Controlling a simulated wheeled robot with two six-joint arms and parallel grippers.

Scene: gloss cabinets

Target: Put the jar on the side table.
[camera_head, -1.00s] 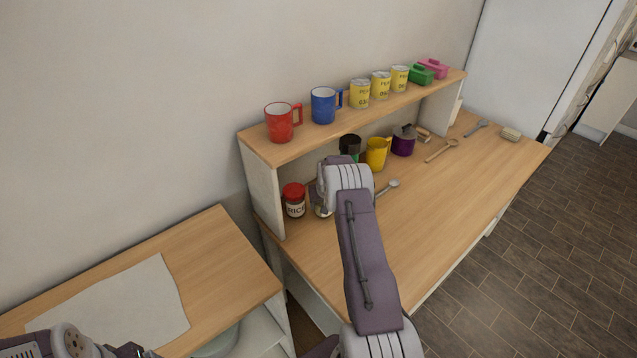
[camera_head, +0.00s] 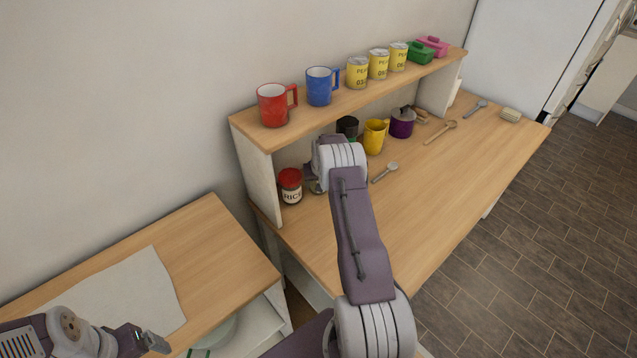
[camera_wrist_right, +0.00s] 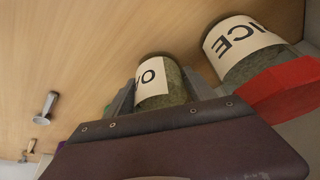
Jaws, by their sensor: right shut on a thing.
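A jar with a pale label (camera_wrist_right: 154,90) sits between the fingers of my right gripper (camera_wrist_right: 160,93) in the right wrist view. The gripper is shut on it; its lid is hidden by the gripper. In the head view my right arm hides most of this jar and the fingers. The side table (camera_head: 222,240) is at the lower left, with a pale sheet (camera_head: 135,285) on it. My left gripper (camera_head: 156,342) is over the near edge of the side table; I cannot tell how far its jaws are apart.
A red-lidded rice jar (camera_head: 291,187) stands close beside the held jar, and shows in the wrist view (camera_wrist_right: 245,52). A shelf (camera_head: 330,100) above carries mugs, cans and small boxes. A yellow mug (camera_head: 374,138), purple pot (camera_head: 401,123) and spoons are farther right. The counter front is clear.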

